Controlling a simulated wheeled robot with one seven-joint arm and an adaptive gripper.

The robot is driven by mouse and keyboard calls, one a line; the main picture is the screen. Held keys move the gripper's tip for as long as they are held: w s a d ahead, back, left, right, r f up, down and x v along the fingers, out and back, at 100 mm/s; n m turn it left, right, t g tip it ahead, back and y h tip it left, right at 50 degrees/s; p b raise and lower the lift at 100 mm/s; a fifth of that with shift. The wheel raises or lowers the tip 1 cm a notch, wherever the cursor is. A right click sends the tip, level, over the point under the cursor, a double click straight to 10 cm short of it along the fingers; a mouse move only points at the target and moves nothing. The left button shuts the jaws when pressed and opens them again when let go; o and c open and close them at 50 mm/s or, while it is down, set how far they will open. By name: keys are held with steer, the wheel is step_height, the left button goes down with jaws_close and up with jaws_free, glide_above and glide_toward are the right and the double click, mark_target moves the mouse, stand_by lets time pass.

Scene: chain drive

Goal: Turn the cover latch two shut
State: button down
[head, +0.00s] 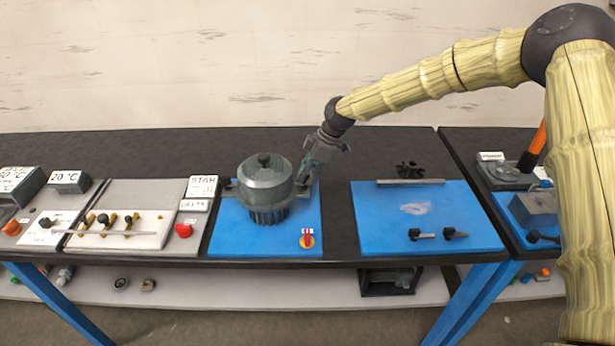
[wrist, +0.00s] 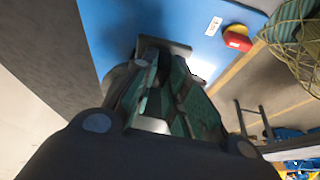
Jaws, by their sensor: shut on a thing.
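A round grey cover (head: 264,172) with a dark knob on top sits on a ribbed dark housing (head: 268,214) on a blue plate. A small latch piece (head: 231,188) sticks out on the cover's left side. My gripper (head: 307,178) reaches down at the cover's right side, where it is shut on the cover latch there. The fingers hide most of that latch. In the wrist view my gripper (wrist: 165,92) points at a grey piece over the blue plate. The latch's exact angle cannot be told.
A red and yellow switch (head: 307,238) is at the front of the blue plate (head: 226,240). Another blue plate (head: 385,230) with two dark-handled pins (head: 421,235) lies to the right. A grey board with a red button (head: 183,230) is to the left. Dark table shows between the plates.

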steer(key=shift+n, duration=0.4)
steer(key=c, duration=1.7)
jaws_free()
steer(key=shift+d, duration=0.1)
steer(key=v, duration=1.2)
steer(key=shift+w, duration=0.2)
